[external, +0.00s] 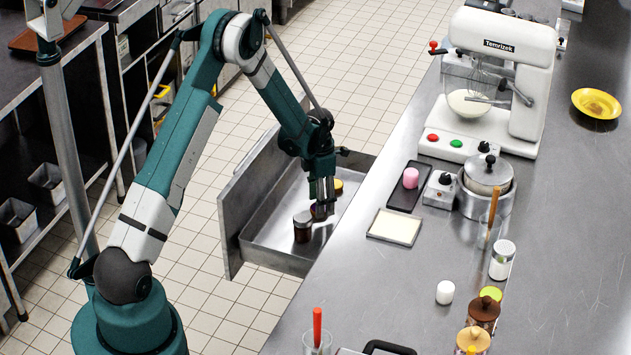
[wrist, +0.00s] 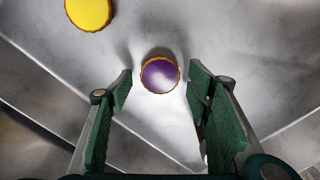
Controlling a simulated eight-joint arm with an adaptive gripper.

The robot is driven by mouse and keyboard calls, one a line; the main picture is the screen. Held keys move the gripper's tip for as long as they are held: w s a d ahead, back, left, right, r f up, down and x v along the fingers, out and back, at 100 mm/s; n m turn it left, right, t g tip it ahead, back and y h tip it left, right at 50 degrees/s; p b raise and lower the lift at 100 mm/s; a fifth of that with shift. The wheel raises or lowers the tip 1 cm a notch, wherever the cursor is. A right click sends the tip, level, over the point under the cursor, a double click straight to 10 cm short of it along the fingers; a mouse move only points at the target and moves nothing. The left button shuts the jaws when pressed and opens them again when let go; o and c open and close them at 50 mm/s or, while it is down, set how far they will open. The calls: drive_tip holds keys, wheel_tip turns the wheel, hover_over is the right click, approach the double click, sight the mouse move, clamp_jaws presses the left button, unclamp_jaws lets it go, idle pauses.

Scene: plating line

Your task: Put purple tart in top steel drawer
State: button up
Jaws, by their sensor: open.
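The purple tart (wrist: 160,75), with an orange-brown crust, rests on the floor of the open steel drawer (external: 272,235). In the wrist view it lies between the tips of my green fingers, with a gap on each side. My gripper (external: 322,200) points down into the drawer, open and empty. In the external view my fingers mostly hide the tart, and only a bit of purple shows by their tips. A yellow tart (wrist: 89,12) lies in the same drawer, at the upper left of the wrist view.
A dark brown jar-like item (external: 302,230) stands in the drawer near my fingers. The steel counter (external: 390,285) borders the drawer on the right. It holds a white mixer (external: 500,80), a dark tray (external: 401,198) with a pink item, a cream board (external: 394,227) and several jars.

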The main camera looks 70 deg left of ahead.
wheel_tip(320, 180, up, 11)
drive_tip(key=p, duration=0.2)
drive_tip(key=shift+f, duration=0.2)
idle(0.6)
drive_tip(key=shift+d+r, duration=0.1)
drive_tip(key=s+d+r+m+t+y, duration=0.1)
drive_tip(key=s+d+r+m+t, duration=0.1)
drive_tip(key=d+r+m, duration=0.9)
drive_tip(key=s+d+r+m+t, duration=0.15)
drive_tip(key=d+r+m, duration=0.35)
drive_tip(key=d+r, duration=1.2)
drive_tip(key=s+d+r+m+t, duration=0.1)
drive_tip(key=s+d+r+m, duration=0.8)
drive_tip(key=d, duration=0.3)
drive_tip(key=s+d+m+t+h, duration=0.1)
drive_tip(key=s+d+m+t, duration=0.1)
drive_tip(key=s+d+m, duration=0.9)
drive_tip(key=shift+s+f+t, duration=0.35)
drive_tip(key=shift+s, duration=1.85)
